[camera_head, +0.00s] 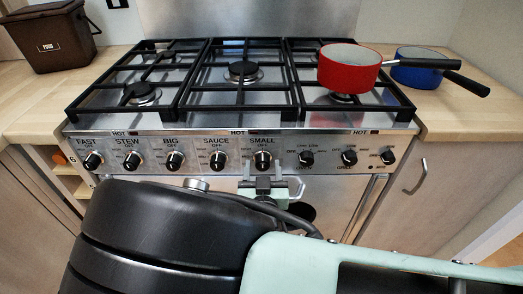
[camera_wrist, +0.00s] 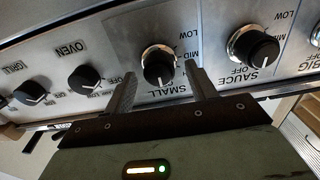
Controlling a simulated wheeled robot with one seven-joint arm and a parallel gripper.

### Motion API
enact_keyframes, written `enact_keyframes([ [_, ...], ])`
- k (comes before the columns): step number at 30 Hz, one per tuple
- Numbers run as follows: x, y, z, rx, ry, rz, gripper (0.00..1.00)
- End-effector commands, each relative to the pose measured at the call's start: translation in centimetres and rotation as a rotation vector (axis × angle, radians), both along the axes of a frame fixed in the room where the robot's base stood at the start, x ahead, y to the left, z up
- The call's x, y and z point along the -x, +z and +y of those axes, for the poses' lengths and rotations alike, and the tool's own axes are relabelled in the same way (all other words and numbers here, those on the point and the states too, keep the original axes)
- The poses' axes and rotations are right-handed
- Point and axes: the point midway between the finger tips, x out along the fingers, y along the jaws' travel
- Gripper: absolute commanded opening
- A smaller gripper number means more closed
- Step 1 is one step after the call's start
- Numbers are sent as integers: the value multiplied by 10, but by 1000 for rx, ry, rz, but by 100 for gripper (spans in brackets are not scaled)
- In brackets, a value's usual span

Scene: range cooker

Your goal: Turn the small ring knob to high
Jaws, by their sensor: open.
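The small ring knob (camera_head: 262,160) is a black knob with a silver collar on the cooker's front panel, under the label SMALL. Its white mark appears to point toward OFF. In the wrist view, which shows the panel upside down, the small knob (camera_wrist: 158,66) lies between the lines of my two fingers. My gripper (camera_wrist: 160,72) is open and empty, one finger to each side of the knob. No contact with it is visible. In the head view my gripper (camera_head: 263,184) is just in front of and below the knob; my arm hides part of the gripper.
The sauce knob (camera_head: 218,160) is left of the small knob and the oven knob (camera_head: 306,158) is right. A door handle (camera_head: 296,187) runs below. A red pan (camera_head: 350,70) stands on the hob (camera_head: 240,112); a blue pan (camera_head: 415,75) is on the right counter.

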Motion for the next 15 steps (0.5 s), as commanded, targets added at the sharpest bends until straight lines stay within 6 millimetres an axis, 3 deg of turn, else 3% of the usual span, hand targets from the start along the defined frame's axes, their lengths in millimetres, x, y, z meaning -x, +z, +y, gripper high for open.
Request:
enact_keyframes([
  [11, 2, 0, 0, 0, 0, 0, 54],
  [15, 2, 0, 0, 0, 0, 0, 15],
])
